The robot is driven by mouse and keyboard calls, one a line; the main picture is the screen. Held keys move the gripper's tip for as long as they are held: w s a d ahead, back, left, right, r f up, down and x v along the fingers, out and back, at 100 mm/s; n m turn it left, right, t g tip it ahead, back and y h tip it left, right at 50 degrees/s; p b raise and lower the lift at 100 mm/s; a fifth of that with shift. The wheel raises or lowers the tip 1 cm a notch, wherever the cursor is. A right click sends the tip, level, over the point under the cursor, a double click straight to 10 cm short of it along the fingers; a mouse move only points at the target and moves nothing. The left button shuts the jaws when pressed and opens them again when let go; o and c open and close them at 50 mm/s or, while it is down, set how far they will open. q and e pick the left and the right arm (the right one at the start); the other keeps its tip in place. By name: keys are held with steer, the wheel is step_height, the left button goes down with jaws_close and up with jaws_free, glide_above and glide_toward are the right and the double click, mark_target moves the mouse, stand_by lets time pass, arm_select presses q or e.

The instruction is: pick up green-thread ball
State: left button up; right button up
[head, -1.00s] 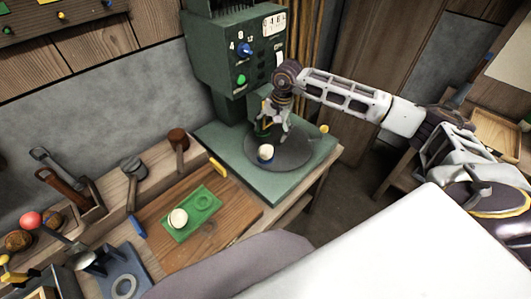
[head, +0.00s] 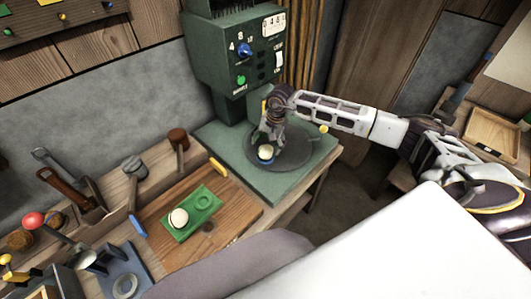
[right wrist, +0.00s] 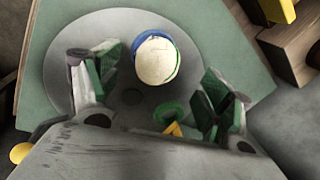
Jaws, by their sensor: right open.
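A cream ball (head: 265,152) sits on the round grey plate of the green machine. It also shows in the right wrist view (right wrist: 156,62), with a blue ring around its base and a thin green line at its edge. My right gripper (right wrist: 160,80) is open above the plate, its two fingers apart on the left and right of the ball. In the head view the right gripper (head: 268,140) partly covers the ball. A second cream ball (head: 179,217) sits on a green tray (head: 205,201). My left gripper is not in view.
The green machine (head: 235,55) stands behind the plate (head: 298,150). A green ring (right wrist: 167,112) with a yellow piece shows between the fingers in the wrist view. Hand tools (head: 70,185) stand at the left. A wooden board (head: 240,212) lies in front.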

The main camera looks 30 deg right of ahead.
mark_target(267, 148)
steer(key=shift+w+f, duration=0.1)
steer(key=shift+f, duration=0.65)
steer(key=f, duration=0.1)
steer(key=f+p, duration=0.1)
steer(key=shift+w+f, duration=0.2)
steer(key=shift+f, duration=0.15)
steer(key=shift+w+a+f, duration=0.1)
steer(key=shift+f, duration=0.35)
steer(key=shift+c, duration=0.7)
steer(key=c, duration=1)
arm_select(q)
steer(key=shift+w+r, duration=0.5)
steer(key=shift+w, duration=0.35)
arm_select(e)
steer(key=shift+r, duration=0.1)
